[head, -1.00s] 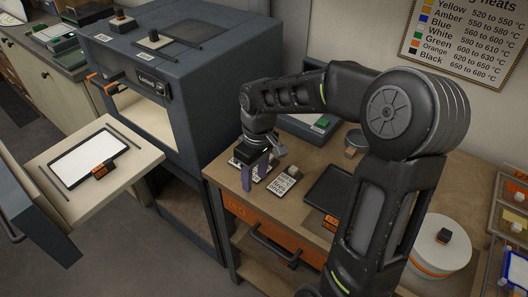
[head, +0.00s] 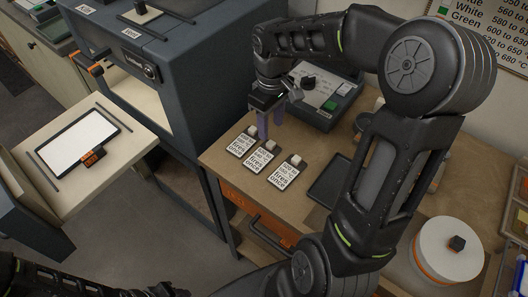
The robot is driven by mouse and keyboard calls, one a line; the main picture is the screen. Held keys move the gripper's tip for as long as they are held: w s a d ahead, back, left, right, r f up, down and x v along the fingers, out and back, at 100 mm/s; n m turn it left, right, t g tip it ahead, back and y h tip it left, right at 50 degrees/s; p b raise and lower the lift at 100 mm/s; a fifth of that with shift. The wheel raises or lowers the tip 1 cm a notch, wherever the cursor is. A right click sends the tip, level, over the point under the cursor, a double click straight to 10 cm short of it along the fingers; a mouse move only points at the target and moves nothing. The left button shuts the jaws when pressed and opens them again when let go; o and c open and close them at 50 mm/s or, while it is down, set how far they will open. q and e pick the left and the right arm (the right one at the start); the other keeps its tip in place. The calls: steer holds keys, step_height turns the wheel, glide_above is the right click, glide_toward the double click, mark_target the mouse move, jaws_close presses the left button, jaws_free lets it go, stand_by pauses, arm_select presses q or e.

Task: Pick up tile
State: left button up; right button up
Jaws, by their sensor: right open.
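A white rectangular panel that looks like a tile (head: 83,143) lies in a dark frame with an orange tag, on the pale shelf at left. Three small cards with printed text, left (head: 241,146), middle (head: 260,161) and right (head: 284,174), lie in a row on the wooden bench, each with a small pale block at its top edge. I cannot tell which thing is the task's tile. My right gripper (head: 270,125) is open and empty just behind the left and middle cards, fingers pointing down. My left gripper (head: 165,291) is barely in view at the bottom edge, mostly cut off.
A grey kiln-like cabinet (head: 190,75) stands open behind the pale shelf (head: 115,165). A grey device with a green button (head: 330,104) stands behind the cards. A dark tray (head: 328,180) lies right of them. A round white container (head: 449,248) stands at right.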

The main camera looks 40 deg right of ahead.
mark_target(270, 142)
steer(key=shift+f, duration=0.3)
steer(key=shift+f, duration=0.1)
steer(key=shift+s+a+f+p, duration=0.1)
steer(key=shift+f+p, duration=0.25)
steer(key=shift+f, duration=0.05)
step_height(270, 142, down, 4)
steer(key=shift+f+p, duration=0.15)
steer(key=shift+p, duration=0.3)
jaws_close()
stand_by(0.3)
